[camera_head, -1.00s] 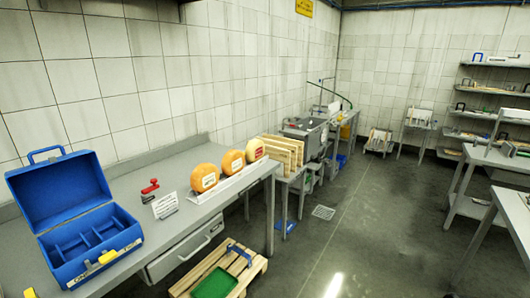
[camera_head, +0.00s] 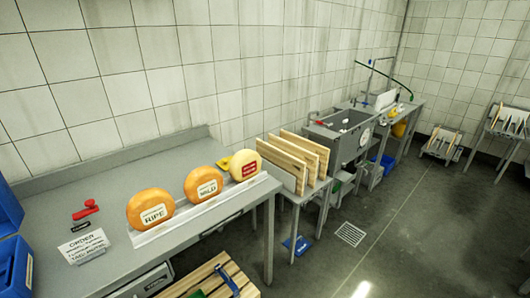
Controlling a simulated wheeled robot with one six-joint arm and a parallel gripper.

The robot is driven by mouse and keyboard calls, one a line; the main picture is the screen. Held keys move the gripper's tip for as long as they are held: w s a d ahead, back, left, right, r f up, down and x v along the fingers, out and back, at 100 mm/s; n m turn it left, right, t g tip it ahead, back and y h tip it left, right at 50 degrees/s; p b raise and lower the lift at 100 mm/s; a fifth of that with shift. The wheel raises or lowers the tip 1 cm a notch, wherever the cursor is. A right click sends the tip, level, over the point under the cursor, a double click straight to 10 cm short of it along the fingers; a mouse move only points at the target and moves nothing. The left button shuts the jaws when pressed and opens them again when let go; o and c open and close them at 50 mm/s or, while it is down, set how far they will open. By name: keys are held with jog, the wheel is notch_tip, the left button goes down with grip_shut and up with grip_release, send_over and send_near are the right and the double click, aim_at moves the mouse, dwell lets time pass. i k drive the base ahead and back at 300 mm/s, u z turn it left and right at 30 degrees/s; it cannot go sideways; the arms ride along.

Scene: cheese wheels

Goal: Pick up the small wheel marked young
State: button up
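Three cheese wheels stand upright in a row on a pale rack (camera_head: 208,208) along the table's front edge. The left wheel (camera_head: 150,210) is orange with a pale label that reads RIPE. The middle wheel (camera_head: 203,184) is orange, and its pale label seems to read MILD. The right wheel (camera_head: 240,157) is paler yellow and looks a little smaller. It has a red label whose words are too small to read. No label reading "young" can be made out. My gripper is not in view.
The grey table (camera_head: 60,193) holds a red-handled tool (camera_head: 86,209), a white order card (camera_head: 83,247) and a blue box (camera_head: 14,270) cut off at left. A yellow object (camera_head: 225,163) lies behind the wheels. Boards (camera_head: 291,158) stand right of them. A wooden pallet (camera_head: 213,278) lies on the floor in front.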

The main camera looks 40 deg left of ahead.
aim_at(246, 164)
jog(key=u, duration=0.3)
jog(key=i, duration=1.25)
jog(key=u, duration=1.75)
jog(key=i, duration=1)
jog(key=u, duration=1)
